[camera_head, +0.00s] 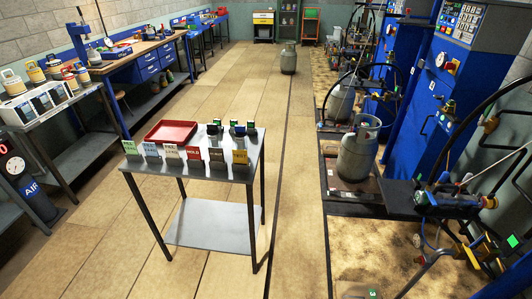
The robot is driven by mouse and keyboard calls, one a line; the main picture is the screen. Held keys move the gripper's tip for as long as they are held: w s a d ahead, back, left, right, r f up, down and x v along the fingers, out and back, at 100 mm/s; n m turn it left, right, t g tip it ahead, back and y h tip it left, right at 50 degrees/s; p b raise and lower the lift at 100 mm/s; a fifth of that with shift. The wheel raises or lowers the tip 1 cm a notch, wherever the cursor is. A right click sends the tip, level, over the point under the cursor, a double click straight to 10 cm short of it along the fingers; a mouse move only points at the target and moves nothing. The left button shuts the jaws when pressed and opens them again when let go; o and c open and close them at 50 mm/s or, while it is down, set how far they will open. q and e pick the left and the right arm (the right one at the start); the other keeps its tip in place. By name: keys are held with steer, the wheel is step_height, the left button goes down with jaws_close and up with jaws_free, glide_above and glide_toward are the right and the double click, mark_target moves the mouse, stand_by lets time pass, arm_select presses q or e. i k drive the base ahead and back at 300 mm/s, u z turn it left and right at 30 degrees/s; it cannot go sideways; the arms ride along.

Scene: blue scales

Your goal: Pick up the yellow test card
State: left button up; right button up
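A row of small upright cards stands along the front edge of a grey metal table in the middle of the view. The rightmost card (240,157) looks yellow to orange-brown, and a dark block stands behind it. The print is too small to read, and I cannot tell for certain which is the yellow test card. Neither of my grippers is in view.
A workbench (135,57) lines the left; grey gas cylinders (357,150) and blue machines (440,75) line the right. The floor left of the table is clear.

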mark_target(241, 157)
steer(key=z, duration=0.15)
steer(key=i, duration=0.9)
